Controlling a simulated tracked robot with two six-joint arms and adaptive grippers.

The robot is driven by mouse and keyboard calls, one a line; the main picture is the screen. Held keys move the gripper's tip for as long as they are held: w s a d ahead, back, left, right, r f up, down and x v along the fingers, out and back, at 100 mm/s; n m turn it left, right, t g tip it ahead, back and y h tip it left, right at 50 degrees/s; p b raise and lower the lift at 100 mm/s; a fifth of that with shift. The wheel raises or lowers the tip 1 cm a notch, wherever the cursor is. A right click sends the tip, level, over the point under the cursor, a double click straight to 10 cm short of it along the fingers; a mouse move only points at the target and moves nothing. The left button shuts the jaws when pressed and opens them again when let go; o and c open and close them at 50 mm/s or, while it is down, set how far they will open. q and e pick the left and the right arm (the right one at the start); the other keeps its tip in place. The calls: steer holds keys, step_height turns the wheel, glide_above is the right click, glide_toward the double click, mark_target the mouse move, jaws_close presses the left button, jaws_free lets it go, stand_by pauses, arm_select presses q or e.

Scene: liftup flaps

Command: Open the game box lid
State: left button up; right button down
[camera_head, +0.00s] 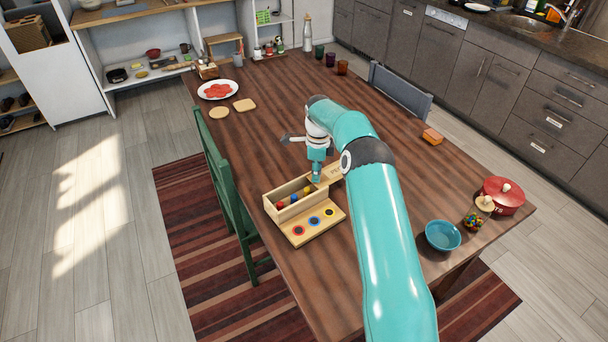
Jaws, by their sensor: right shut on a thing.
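The game box (279,216) is a light wooden box on the table, left of my right arm. Its upper part is open, with small red, yellow and blue balls inside. A sloped front board carries red, blue and yellow-orange rings. The lid (331,172), a light wooden panel, shows at the box's far right end, partly hidden by my arm. My right gripper (316,179) is at that end, shut on the lid; the fingertip contact is small and partly hidden. My left gripper is not in view.
The wooden table (290,107) has free room beyond the box. A plate (204,92) with red food is far left. A blue bowl (443,236), candy jar (476,213) and red pot (503,196) stand right. A green chair (228,190) is at the left edge.

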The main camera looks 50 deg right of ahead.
steer(key=c, duration=1)
jaws_free()
steer(key=shift+s, duration=0.1)
step_height(320, 180, up, 12)
steer(key=shift+f, duration=0.1)
